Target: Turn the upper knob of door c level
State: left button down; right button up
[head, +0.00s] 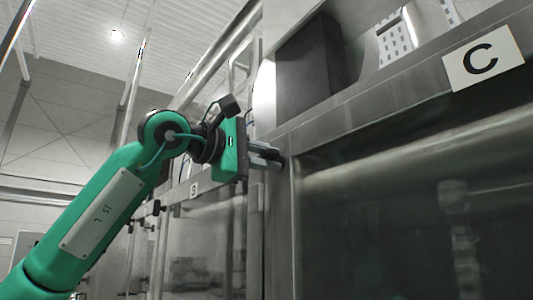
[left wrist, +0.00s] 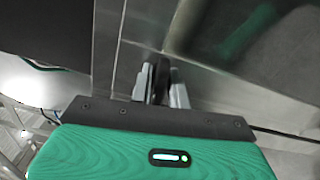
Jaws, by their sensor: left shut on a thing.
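Door c (head: 420,200), with a metal frame and a dark glass pane, fills the right of the head view. Its white label with a black C (head: 482,58) sits on the frame above the pane. My left gripper (head: 272,157) reaches from the left to the upper left corner of the door frame. In the left wrist view the two grey fingers (left wrist: 160,88) are shut on a dark knob (left wrist: 161,72), one finger on each side. The fingers hide much of the knob, so its exact angle cannot be told. My right gripper is in neither view.
A dark box-shaped part (head: 308,68) stands above the frame, close over my left gripper. Another door labelled S (head: 194,190) lies farther back to the left. Pipes run along the upper left. The space in front of door c looks clear.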

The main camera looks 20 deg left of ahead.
pick_arm(q)
jog(key=shift+f+m, duration=0.1)
jog(key=shift+m, duration=0.9)
jog(key=shift+f, duration=0.1)
jog(key=c, duration=1.5)
grip_release()
jog(key=shift+s, duration=0.1)
